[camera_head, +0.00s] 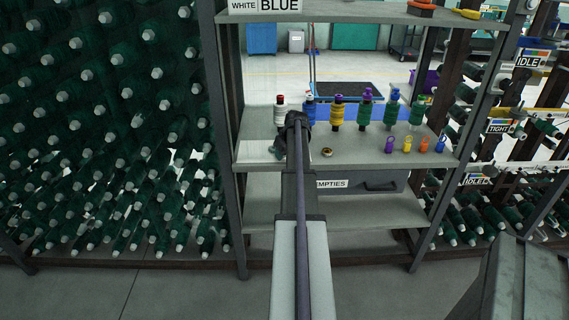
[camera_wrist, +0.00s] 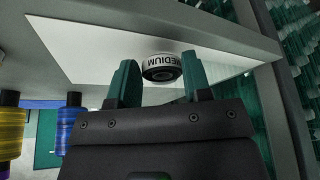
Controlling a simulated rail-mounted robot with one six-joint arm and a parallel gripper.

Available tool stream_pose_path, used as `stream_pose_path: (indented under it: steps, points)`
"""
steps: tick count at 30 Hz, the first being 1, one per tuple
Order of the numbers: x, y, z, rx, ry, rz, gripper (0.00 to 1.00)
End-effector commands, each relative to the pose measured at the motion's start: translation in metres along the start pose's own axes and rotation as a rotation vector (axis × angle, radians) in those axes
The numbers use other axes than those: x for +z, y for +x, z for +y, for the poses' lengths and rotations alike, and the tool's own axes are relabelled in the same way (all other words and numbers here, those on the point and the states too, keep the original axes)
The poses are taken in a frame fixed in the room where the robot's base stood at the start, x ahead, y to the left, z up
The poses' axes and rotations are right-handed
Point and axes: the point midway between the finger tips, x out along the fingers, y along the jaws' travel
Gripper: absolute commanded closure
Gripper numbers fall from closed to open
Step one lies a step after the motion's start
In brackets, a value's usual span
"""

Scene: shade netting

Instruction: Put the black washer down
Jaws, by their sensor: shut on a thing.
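The black washer (camera_wrist: 161,68) has a white band lettered "MEDIUM". In the wrist view it sits between the green fingertips of my gripper (camera_wrist: 160,72), which is shut on it. Beyond it is a white plate (camera_wrist: 90,48) on the shelf; I cannot tell whether the washer touches the plate. In the head view my gripper (camera_head: 279,148) is low over the left part of the middle shelf, by the white plate (camera_head: 256,152). My arm and gripper hide the washer there.
A small brass-and-black ring (camera_head: 327,152) lies right of my gripper. Several thread spools (camera_head: 338,112) stand along the back of the shelf (camera_head: 370,152), and small coloured spools (camera_head: 407,144) stand at the right. A grey post (camera_head: 228,140) bounds the left side.

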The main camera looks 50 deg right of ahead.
Motion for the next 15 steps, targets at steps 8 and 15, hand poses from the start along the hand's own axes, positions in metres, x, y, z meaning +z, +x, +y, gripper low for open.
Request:
stream_pose_path:
  steps: [8,15]
  points:
    - [0.0048,0.0118,0.0000,0.000,0.000,0.000,0.93]
    - [0.0082,0.0193,0.0000,0.000,0.000,-0.001,0.93]
